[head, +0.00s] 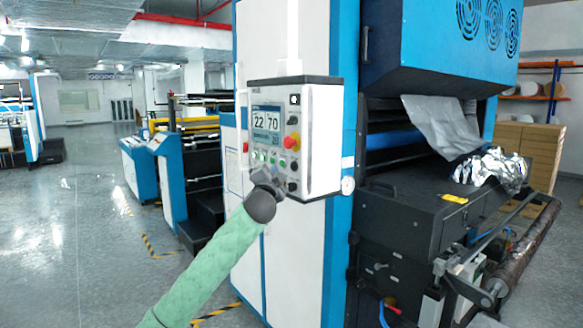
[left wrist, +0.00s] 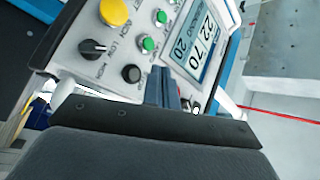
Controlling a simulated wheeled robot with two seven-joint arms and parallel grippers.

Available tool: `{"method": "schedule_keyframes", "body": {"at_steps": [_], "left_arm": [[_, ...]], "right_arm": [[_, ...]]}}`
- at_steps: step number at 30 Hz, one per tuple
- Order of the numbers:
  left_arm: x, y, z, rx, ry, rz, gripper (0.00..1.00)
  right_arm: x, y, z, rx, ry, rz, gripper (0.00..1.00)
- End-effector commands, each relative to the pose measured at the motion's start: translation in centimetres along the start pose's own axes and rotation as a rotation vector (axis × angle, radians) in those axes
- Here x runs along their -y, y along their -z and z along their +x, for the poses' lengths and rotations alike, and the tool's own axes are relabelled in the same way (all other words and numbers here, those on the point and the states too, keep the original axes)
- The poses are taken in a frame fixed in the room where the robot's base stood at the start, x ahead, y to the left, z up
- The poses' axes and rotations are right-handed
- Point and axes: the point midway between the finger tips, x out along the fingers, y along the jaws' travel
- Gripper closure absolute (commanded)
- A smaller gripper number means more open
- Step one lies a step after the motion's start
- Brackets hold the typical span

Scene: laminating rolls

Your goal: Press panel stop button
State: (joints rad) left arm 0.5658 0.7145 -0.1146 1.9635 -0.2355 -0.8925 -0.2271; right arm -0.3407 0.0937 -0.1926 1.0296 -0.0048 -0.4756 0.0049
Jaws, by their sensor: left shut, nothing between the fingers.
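The control panel (head: 322,140) is a white box with a lit screen on the front of the machine. A red button (head: 290,143) sits right of its screen; which control is the stop button I cannot tell for sure. My left gripper (head: 264,177) is at the panel's lower edge, below the small buttons. In the left wrist view, its shut, empty fingers (left wrist: 161,87) point at the panel face beside a black button (left wrist: 131,74) and green buttons (left wrist: 148,44). Whether they touch the panel is unclear. They partly cover the lower buttons. My right gripper is out of view.
In the left wrist view, a black knob (left wrist: 92,48) and a yellow round control (left wrist: 114,12) are near the fingers. The blue and white machine (head: 290,240) stands behind the panel. Open grey floor (head: 80,240) lies to the left.

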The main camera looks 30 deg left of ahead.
Motion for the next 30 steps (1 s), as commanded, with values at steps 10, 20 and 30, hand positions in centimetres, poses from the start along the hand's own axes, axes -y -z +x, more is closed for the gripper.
{"method": "schedule_keyframes", "body": {"at_steps": [10, 20, 30], "left_arm": [[-1.5, 1.6, 2.2, 0.000, 0.000, -0.002, 1.00], [-1.8, 1.9, 2.5, 0.000, 0.001, 0.000, 1.00], [-1.8, 1.9, 2.5, 0.000, 0.001, 0.000, 1.00]], "right_arm": [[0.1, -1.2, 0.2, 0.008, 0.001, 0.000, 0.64], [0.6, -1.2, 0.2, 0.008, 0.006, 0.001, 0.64], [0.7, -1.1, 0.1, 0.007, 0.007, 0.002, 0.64]]}}
